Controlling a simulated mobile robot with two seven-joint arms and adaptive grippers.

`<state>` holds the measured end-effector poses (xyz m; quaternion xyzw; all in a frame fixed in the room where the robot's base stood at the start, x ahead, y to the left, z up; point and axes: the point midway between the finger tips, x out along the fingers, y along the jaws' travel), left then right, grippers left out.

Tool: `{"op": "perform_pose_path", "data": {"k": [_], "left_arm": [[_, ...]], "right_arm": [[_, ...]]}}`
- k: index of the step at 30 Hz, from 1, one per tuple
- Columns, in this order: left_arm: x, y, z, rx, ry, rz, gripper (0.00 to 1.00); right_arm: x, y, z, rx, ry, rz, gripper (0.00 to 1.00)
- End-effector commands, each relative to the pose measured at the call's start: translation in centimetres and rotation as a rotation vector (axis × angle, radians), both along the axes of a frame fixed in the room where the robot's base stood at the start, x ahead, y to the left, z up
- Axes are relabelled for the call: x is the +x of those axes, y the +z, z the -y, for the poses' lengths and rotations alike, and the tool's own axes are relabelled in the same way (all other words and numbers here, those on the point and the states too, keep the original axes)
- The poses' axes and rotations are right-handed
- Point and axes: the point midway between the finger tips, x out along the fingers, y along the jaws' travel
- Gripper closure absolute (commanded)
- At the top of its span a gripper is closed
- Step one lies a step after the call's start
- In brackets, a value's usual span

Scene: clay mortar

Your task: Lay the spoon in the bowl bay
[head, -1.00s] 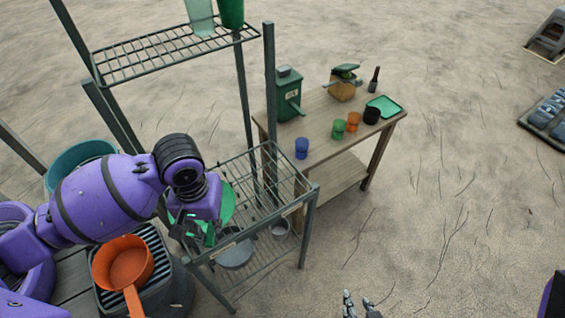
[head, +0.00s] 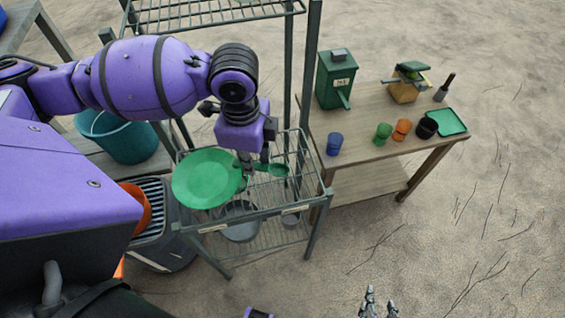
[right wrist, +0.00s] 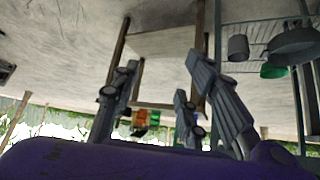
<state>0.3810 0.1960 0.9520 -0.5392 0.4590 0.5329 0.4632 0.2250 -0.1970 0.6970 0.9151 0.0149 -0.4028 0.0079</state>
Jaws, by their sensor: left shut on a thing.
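A green spoon (head: 279,169) is in my left gripper (head: 254,170), over the wire rack's (head: 270,209) upper tier. The spoon's head points right, and the fingers partly hide its handle. A large round green dish (head: 203,181) is at the left of that tier, just left of the gripper. Pale labels mark the tier's front and right edges, too small to read, so I cannot tell which bay is the bowl bay. My right gripper (head: 379,303) is low at the bottom edge, fingers apart and empty; its spread fingers also show in the right wrist view (right wrist: 165,82).
A grey pan (head: 241,229) and small cup (head: 291,219) sit lower in the rack. Rack posts and a wire shelf (head: 205,14) rise behind the gripper. A wooden table (head: 365,139) with cups and a green box (head: 334,82) stands right. A teal bucket (head: 120,139) is left.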

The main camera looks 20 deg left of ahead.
Motion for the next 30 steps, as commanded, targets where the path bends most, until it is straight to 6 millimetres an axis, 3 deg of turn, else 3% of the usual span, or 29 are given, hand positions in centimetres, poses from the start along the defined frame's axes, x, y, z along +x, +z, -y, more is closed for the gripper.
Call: {"op": "perform_pose_path", "data": {"k": [6,11,21,24,30], "left_arm": [[-0.2,1.1,-0.7,0.002,-0.291,-0.005,0.99],[0.8,0.8,-0.2,-0.002,-0.345,-0.006,0.99],[8.3,-2.8,3.3,-0.002,-0.345,-0.005,0.99],[9.6,-5.0,3.9,0.000,-0.343,-0.008,0.99],[11.7,-7.5,4.8,0.001,-0.344,-0.004,0.99]], "right_arm": [[-0.7,-0.4,0.0,0.003,-0.009,-0.011,0.60],[-0.8,-0.4,0.1,0.001,-0.011,-0.011,0.60],[-1.0,-0.9,0.6,-0.010,-0.007,-0.014,0.60],[-1.0,-1.2,0.8,-0.014,-0.004,-0.015,0.60],[-1.0,-1.5,1.2,-0.020,-0.005,-0.013,0.60]]}}
